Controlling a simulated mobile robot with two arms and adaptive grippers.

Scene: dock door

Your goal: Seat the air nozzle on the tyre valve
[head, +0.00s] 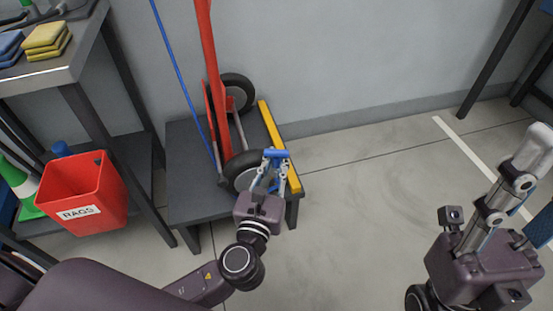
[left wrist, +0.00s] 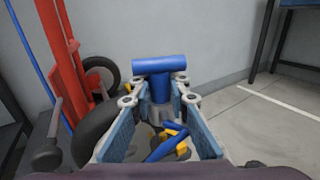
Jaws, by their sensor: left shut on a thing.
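My left gripper (head: 271,172) is shut on the blue T-shaped air nozzle (head: 277,153). In the left wrist view the nozzle's crossbar (left wrist: 159,65) lies level above the fingertips and its stem goes down between the blue-padded fingers. The nozzle is beside the near black tyre (head: 240,170) of a red hand truck (head: 210,70); I cannot tell whether they touch. The tyre also shows in the left wrist view (left wrist: 93,132). The tyre valve cannot be made out.
The hand truck stands on a low dark bench (head: 190,200) with a yellow bar (head: 275,130) along its right side. A thin blue line (head: 178,70) runs down beside it. A red RAGS bin (head: 88,190) and a shelf are at the left.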

